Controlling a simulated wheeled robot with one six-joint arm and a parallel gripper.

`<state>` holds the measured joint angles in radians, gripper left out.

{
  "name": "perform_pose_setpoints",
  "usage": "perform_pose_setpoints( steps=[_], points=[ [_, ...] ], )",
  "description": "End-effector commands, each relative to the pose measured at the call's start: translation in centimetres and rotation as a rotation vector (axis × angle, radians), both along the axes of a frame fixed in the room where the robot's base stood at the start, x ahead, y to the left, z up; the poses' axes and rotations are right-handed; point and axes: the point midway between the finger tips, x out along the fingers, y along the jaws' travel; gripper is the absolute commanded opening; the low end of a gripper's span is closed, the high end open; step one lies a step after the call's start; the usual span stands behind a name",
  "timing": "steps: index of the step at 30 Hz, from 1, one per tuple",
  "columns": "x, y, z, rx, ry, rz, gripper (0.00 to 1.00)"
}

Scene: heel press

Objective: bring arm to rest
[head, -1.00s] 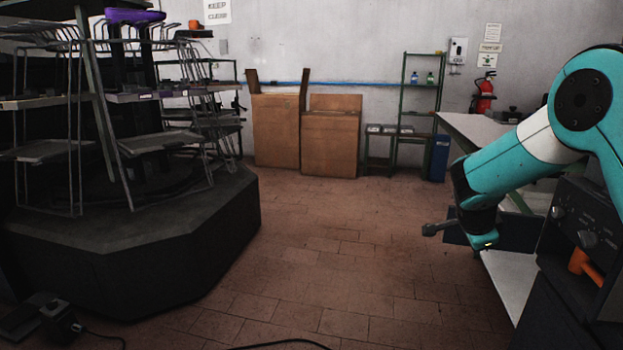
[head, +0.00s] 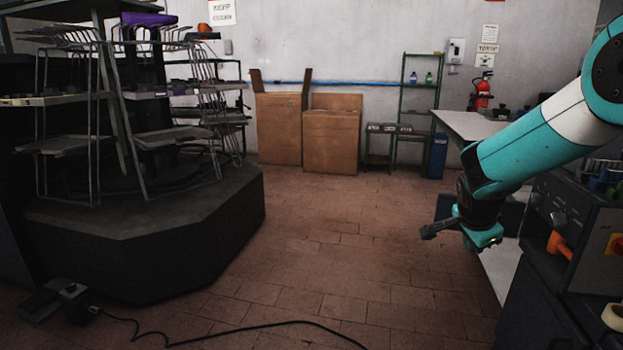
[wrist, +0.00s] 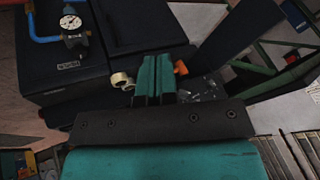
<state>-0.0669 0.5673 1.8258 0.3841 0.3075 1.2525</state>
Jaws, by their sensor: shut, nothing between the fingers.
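My arm reaches in from the right edge in the head view, teal and white, sloping down to the left. My gripper (head: 426,234) is at its end, over the open floor to the left of the bench. In the wrist view the gripper's two teal fingers (wrist: 155,78) lie side by side, shut, with nothing between them. The gripper touches nothing that I can see.
A dark machine cabinet with an orange handle (head: 559,245) stands close at the right, below my arm. A carousel rack (head: 140,230) on a dark base fills the left. A black cable (head: 250,326) crosses the floor in front. Cardboard boxes (head: 332,140) stand at the back wall; the middle floor is clear.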

Motion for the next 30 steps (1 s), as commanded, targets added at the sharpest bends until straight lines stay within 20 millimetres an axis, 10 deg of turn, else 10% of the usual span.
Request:
perform_pose_setpoints(
  steps=[11, 18, 27, 30],
  points=[
    [-8.5, 8.9, 4.5, 0.053, 0.177, 0.586, 0.0],
    [-21.2, 16.1, 7.8, 0.066, 0.274, 1.278, 0.0],
    [-35.2, 20.1, 9.2, 0.03, 0.256, 1.987, 0.0],
    [-35.7, 20.3, 12.2, 0.029, 0.254, 2.029, 0.0]
  ],
)
